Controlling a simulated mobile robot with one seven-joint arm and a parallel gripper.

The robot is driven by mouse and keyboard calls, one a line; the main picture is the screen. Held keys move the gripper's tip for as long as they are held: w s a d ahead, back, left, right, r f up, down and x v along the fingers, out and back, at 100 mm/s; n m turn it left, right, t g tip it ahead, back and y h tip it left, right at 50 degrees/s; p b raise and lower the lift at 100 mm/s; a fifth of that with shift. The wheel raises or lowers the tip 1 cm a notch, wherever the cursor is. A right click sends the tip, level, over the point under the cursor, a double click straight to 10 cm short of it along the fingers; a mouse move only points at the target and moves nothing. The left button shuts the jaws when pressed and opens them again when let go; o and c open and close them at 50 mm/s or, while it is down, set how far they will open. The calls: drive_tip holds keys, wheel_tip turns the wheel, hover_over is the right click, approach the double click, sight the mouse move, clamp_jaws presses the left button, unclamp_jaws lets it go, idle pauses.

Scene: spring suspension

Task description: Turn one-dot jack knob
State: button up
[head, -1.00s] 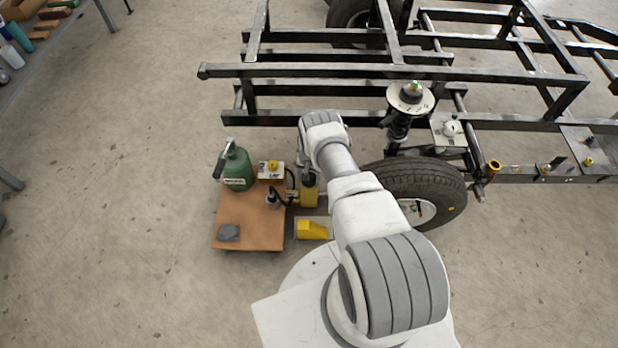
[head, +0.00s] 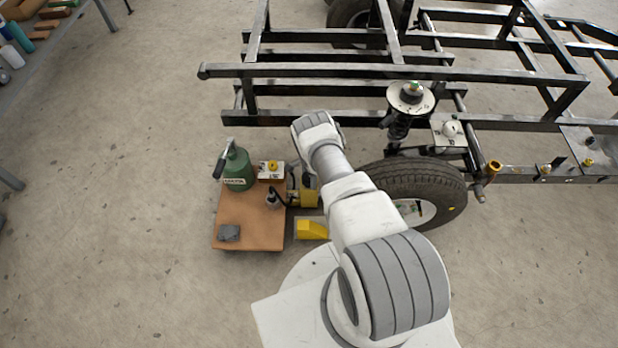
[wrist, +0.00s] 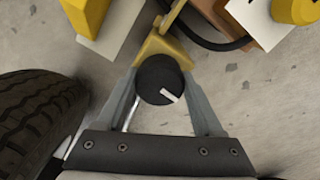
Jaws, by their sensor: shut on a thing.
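In the wrist view a round black knob (wrist: 158,82) with a white pointer line sits on a yellow bracket (wrist: 165,48). The pointer is toward the lower right of the knob. My gripper (wrist: 161,76) has one grey finger on each side of the knob and is shut on it. I cannot make out a one-dot mark. In the head view the yellow jack (head: 304,192) stands between the brown board and the tyre, partly behind my arm. My gripper and the knob are hidden there.
The tyre (head: 428,180) is close on the jack's right. The brown board (head: 240,215) at left carries a green can (head: 238,168) and a white box with a yellow knob (head: 271,169). A yellow wedge (head: 312,229) lies nearby. The black frame (head: 400,73) spans behind.

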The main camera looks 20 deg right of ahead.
drive_tip(key=shift+m, duration=0.5)
drive_tip(key=o, duration=1.4)
wheel_tip(320, 180, up, 18)
drive_tip(key=p, duration=0.7)
drive_tip(key=shift+f, duration=0.25)
